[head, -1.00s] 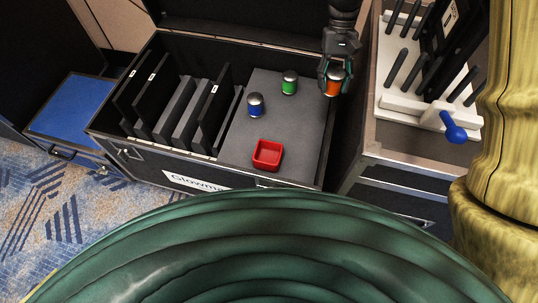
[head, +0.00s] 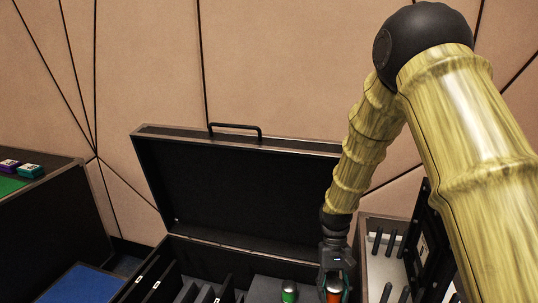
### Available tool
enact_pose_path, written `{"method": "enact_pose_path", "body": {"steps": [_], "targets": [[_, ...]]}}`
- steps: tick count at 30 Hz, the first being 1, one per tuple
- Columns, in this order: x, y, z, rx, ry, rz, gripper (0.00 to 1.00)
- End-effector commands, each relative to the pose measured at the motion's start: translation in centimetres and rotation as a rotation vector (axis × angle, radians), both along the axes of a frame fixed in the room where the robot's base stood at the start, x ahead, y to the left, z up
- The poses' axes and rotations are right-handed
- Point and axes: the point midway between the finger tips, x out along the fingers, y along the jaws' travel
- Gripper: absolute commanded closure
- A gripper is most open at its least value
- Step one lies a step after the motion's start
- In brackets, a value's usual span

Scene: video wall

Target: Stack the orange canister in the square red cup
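The orange canister (head: 334,296) shows at the bottom edge of the head view, its lower part cut off. My gripper (head: 334,287) points down over it, with a finger on each side of the canister. I cannot tell whether the fingers press on it or whether it is lifted. The square red cup is outside the view now; a second ago it stood on the case's grey surface, empty, nearer to me than the canisters.
A green canister (head: 289,291) stands left of my gripper. The black case's open lid (head: 240,190) rises behind. Black upright panels (head: 160,286) fill the case's left side. A white rack with black pegs (head: 384,241) is at right.

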Motion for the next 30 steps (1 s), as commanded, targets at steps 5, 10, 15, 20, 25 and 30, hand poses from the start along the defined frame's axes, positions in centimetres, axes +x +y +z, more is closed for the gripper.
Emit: {"method": "enact_pose_path", "body": {"steps": [5,10,15,20,25,30], "targets": [[-0.4,0.0,2.1,0.000,0.002,0.000,0.82],[-0.7,0.0,3.3,0.000,0.001,0.000,0.82],[-1.0,0.0,4.4,0.000,0.000,0.001,0.82],[-1.4,0.0,5.5,0.000,0.002,0.001,0.82],[-1.8,0.0,6.5,0.000,0.001,0.001,0.82],[-2.1,0.0,7.0,0.001,0.000,0.001,0.82]]}}
